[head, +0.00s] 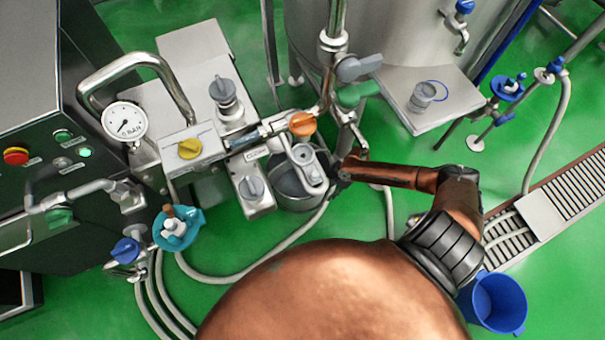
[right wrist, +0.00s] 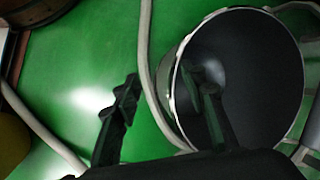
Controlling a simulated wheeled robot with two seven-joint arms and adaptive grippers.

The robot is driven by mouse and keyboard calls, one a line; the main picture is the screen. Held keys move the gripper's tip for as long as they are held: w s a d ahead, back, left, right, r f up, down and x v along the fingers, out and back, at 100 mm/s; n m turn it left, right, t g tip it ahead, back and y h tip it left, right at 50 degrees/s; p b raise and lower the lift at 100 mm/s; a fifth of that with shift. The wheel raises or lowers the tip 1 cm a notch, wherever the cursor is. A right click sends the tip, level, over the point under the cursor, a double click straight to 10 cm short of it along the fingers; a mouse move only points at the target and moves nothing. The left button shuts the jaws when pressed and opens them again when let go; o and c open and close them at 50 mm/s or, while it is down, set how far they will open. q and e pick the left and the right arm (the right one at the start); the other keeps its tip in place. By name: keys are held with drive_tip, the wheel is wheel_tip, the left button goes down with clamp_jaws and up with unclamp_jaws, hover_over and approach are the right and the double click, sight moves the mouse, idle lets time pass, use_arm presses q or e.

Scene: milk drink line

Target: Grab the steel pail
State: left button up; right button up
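The steel pail (head: 290,189) stands on the green floor below the valve block, in the middle of the head view. Fittings above hide part of it. In the right wrist view the pail (right wrist: 262,85) shows its dark, open mouth and bright rim. My right gripper (head: 341,172) is at the pail's right side in the head view. In the right wrist view the gripper (right wrist: 160,78) has its fingers apart. One finger overlaps the pail's mouth and the other is outside the rim, over green floor. Contact with the wall cannot be told. My left gripper is not in view.
A valve block with a yellow knob (head: 190,148) and an orange knob (head: 302,123) crowds over the pail. A pale hose (head: 255,263) runs along the floor beside it. A blue bucket (head: 496,303) stands at lower right, near a floor drain (head: 570,195).

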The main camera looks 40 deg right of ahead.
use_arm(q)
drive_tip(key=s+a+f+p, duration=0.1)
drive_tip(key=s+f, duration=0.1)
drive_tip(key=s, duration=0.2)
use_arm(e)
drive_tip(key=w+d+r+m+t, duration=0.2)
drive_tip(key=w+d+r+m, duration=0.4)
drive_tip(key=w+d+r, duration=0.4)
drive_tip(key=shift+m+h, duration=0.3)
drive_tip(key=w+a+b, duration=0.1)
drive_tip(key=w+a, duration=0.1)
drive_tip(key=w+a+b, duration=0.1)
drive_tip(key=w+a, duration=0.1)
drive_tip(key=a, duration=0.1)
drive_tip(key=w+a+b, duration=0.1)
drive_tip(key=w+a, duration=0.1)
drive_tip(key=a, duration=0.1)
drive_tip(key=shift+w+f, duration=0.25)
drive_tip(key=b+x, duration=0.2)
drive_tip(key=x, duration=0.2)
drive_tip(key=shift+a+f, duration=0.1)
drive_tip(key=shift+f, duration=0.05)
drive_tip(key=shift+w+a+f+b, duration=0.15)
drive_tip(key=shift+w+f+b, duration=0.05)
drive_tip(key=shift+f+b, duration=0.1)
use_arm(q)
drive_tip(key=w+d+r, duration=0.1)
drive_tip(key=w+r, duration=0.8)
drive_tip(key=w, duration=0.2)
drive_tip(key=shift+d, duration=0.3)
